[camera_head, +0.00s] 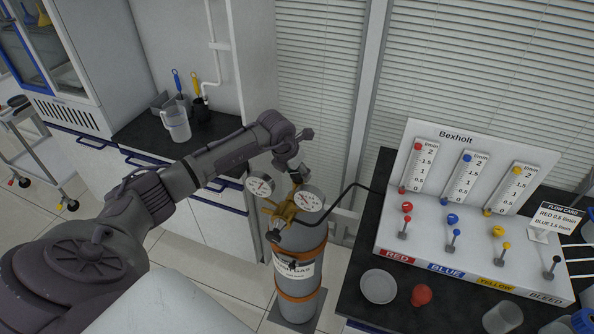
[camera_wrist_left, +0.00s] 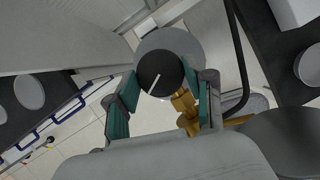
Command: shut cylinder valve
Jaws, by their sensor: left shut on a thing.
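A grey gas cylinder (camera_head: 302,288) with orange bands stands upright on the floor beside the dark bench. A brass regulator (camera_head: 290,212) with two round white gauges sits on its top. In the left wrist view the black round valve knob (camera_wrist_left: 160,73) with a white line lies between my teal fingers, and the brass fitting (camera_wrist_left: 183,104) is beside it. My left gripper (camera_wrist_left: 160,88) is shut on this knob. In the head view my left gripper (camera_head: 296,170) is at the cylinder top, its fingers mostly hidden. My right gripper does not show.
The Bexholt flow panel (camera_head: 460,200) with red, blue, yellow and bleed valves stands on the dark bench to the right. A white dish (camera_head: 378,286) and a red bulb (camera_head: 421,295) lie before it. A black hose (camera_head: 345,200) runs from regulator to panel. A jug (camera_head: 176,123) stands on the left counter.

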